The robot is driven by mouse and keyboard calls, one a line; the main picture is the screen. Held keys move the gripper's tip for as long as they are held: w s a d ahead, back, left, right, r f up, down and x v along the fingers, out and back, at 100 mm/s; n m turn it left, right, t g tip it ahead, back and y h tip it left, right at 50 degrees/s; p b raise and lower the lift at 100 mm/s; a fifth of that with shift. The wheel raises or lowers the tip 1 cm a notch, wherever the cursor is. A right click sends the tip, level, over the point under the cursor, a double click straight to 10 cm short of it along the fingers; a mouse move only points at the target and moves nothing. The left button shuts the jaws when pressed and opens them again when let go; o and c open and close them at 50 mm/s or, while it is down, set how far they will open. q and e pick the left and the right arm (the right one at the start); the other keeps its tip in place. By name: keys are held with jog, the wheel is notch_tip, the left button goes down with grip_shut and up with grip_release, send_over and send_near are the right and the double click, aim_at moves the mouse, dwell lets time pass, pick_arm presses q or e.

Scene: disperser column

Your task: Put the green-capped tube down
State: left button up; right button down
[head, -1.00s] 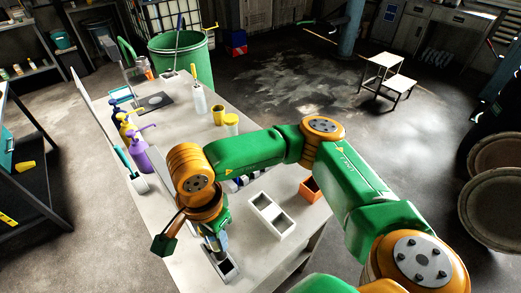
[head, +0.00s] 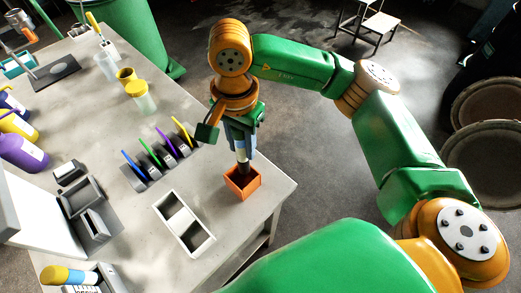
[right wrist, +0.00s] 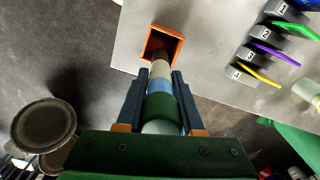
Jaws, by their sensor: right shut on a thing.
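My right gripper (head: 241,150) points down above the orange open box (head: 243,183) near the table's right corner. In the right wrist view the gripper (right wrist: 160,80) is shut on a banded tube (right wrist: 160,106), with a finger on each side. The tube shows a green band, then blue, cream and a dark far end. That end reaches the mouth of the orange box (right wrist: 153,37); I cannot tell how deep it is or whether it touches the bottom. In the head view most of the tube is hidden by the gripper. My left gripper is not in view.
A white two-compartment tray (head: 169,207) lies left of the box. Numbered holders with coloured sticks (head: 152,165) stand behind it. A yellow-lidded jar (head: 143,98), purple bottle (head: 22,153) and grey bins (head: 88,212) are farther left. Bare tabletop surrounds the box.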

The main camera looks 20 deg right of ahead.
aim_at(238, 158)
jog(key=f, duration=0.1)
jog(key=a+f, duration=0.1)
jog(key=f, duration=0.1)
jog(key=shift+s+a+p, duration=0.15)
jog(key=shift+s+p, duration=0.15)
jog(key=shift+p, duration=0.1)
notch_tip(238, 158, down, 3)
jog(key=shift+f+p, duration=0.1)
jog(key=shift+p, duration=0.25)
jog(key=shift+w+d+f, duration=0.2)
jog(key=shift+d+f, duration=0.1)
jog(key=shift+d, duration=0.05)
jog(key=shift+s+a+f+b, duration=0.1)
jog(key=shift+a+f+b, duration=0.1)
jog(key=shift+b, duration=0.2)
jog(key=c, duration=0.5)
grip_release()
jog(key=shift+c, duration=0.2)
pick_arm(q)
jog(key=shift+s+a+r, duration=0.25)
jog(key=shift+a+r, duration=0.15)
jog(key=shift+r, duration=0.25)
pick_arm(e)
jog(key=shift+d, duration=0.1)
jog(key=shift+r, duration=0.1)
